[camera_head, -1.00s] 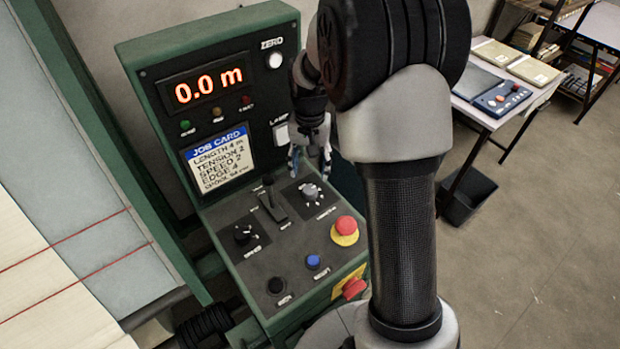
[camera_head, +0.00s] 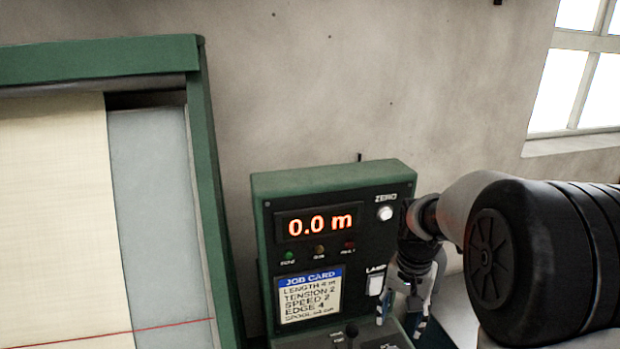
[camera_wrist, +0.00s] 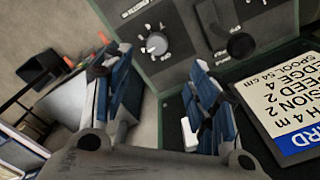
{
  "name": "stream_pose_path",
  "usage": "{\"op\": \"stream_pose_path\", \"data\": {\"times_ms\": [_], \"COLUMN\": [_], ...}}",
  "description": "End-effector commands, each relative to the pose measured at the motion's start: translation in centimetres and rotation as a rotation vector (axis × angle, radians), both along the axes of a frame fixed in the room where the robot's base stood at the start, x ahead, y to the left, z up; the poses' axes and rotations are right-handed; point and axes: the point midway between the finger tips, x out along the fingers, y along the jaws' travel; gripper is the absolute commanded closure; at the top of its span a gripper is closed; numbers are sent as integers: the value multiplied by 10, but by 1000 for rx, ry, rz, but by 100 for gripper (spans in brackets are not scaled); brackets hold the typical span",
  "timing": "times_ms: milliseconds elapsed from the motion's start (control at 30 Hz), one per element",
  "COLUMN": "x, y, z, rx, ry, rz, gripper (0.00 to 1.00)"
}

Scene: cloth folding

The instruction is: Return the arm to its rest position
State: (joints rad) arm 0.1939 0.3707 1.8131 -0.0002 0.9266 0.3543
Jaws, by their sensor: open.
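My gripper (camera_head: 402,312) is in front of the lower right part of the green control panel (camera_head: 330,176) in the head view, below the lamp switch (camera_head: 376,284). My arm reaches in from the right edge. In the wrist view my gripper (camera_wrist: 165,92) shows two blue-padded fingers spread apart with nothing between them. A grey knob (camera_wrist: 155,44) and a black lever (camera_wrist: 240,45) on the panel lie beyond the fingertips. The job card (camera_wrist: 290,105) is to the right.
The display (camera_head: 318,224) reads 0.0 m. A white zero button (camera_head: 385,213) sits at the panel's upper right. A green frame with pale cloth (camera_head: 50,220) stands at the left. A window (camera_head: 575,80) is at the upper right. A dark bin (camera_wrist: 38,70) is on the floor.

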Motion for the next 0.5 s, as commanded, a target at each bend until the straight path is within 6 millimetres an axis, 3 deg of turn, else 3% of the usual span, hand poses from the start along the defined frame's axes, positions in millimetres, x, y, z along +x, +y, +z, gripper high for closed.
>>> {"op": "stream_pose_path", "data": {"times_ms": [200, 500], "x": [-51, -136], "y": [30, 62], "z": [56, 94], "rx": [-23, -59], "ry": [-94, -215], "rz": [130, 312], "gripper": [46, 46]}}
